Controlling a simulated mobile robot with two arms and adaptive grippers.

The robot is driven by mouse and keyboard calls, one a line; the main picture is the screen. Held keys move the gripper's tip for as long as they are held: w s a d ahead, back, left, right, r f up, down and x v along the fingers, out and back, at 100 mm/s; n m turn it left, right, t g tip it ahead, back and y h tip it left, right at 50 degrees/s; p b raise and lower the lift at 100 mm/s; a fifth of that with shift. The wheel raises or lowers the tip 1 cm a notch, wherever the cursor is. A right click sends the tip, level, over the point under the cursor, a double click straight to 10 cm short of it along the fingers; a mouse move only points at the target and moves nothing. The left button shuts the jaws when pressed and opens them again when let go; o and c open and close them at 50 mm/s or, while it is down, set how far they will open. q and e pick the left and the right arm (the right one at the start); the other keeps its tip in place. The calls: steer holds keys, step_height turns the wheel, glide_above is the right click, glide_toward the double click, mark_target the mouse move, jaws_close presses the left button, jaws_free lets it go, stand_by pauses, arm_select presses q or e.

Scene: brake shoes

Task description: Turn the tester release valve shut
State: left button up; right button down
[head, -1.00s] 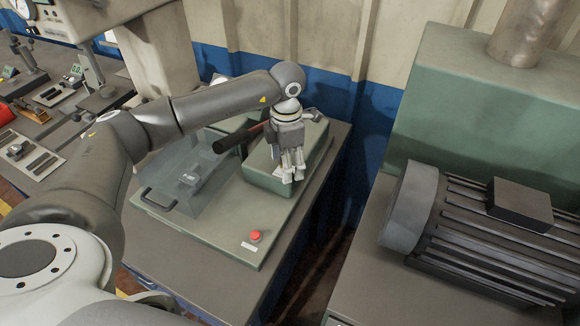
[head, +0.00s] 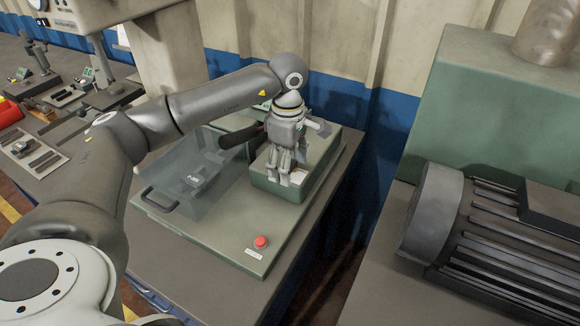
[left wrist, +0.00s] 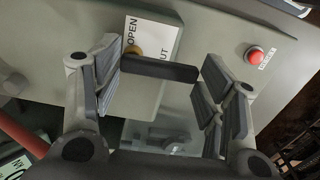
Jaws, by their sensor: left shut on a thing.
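The release valve's black lever (left wrist: 160,69) shows in the left wrist view, with a brass pivot (left wrist: 136,51) at its left end. A white label (left wrist: 152,40) beside it reads OPEN, with the other word partly hidden by the lever. My left gripper (left wrist: 157,85) has its two fingers at opposite ends of the lever and is shut on it. In the head view, my left gripper (head: 279,176) points down over the tester's green box (head: 270,187) and hides the lever. My right gripper is not in view.
A clear guard (head: 180,180) with a black handle stands left of the box. A dark bar (head: 241,136) passes close beside my gripper. A red button (head: 260,242) sits on the tester's front plate. A large motor (head: 470,220) stands at the right.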

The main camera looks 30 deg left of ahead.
arm_select(q)
steer(key=shift+w+a+r+m, duration=0.1)
steer(key=shift+m, duration=0.2)
steer(key=o, duration=1)
steer(key=shift+o, duration=0.2)
step_height(320, 180, up, 12)
stand_by(0.6)
